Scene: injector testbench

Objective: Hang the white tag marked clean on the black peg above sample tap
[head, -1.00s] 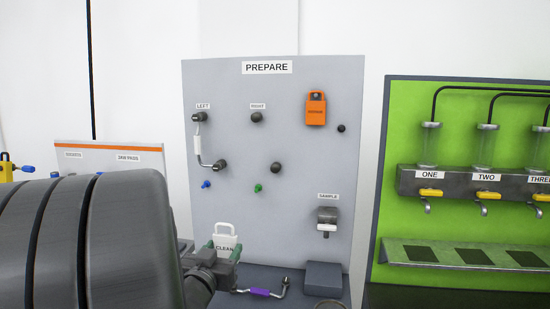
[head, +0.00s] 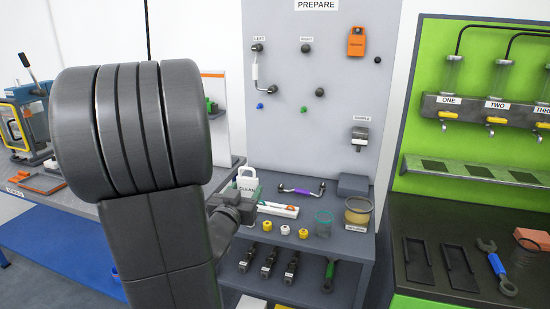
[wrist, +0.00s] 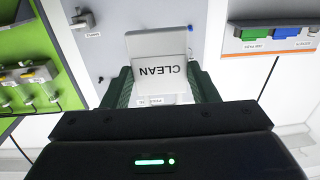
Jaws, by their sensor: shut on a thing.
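My gripper (head: 240,203) is shut on the white tag marked CLEAN (head: 247,184). It holds the tag upright by its lower part, in front of the lower left of the grey PREPARE board. In the wrist view the tag (wrist: 160,70) shows upside down between the green fingers (wrist: 160,95). The sample tap (head: 360,140) is on the board's lower right, under its SAMPLE label. A small black peg (head: 377,60) sticks out high above it, near the board's right edge. It is bare. The tag is well left of and below this peg.
An orange tag (head: 356,43) hangs left of the peg. Other knobs and a left-hand hose (head: 256,72) are on the board (head: 300,130). The shelf below holds a purple-gripped hose (head: 300,190), yellow caps, a green glass (head: 323,222) and a jar (head: 358,212).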

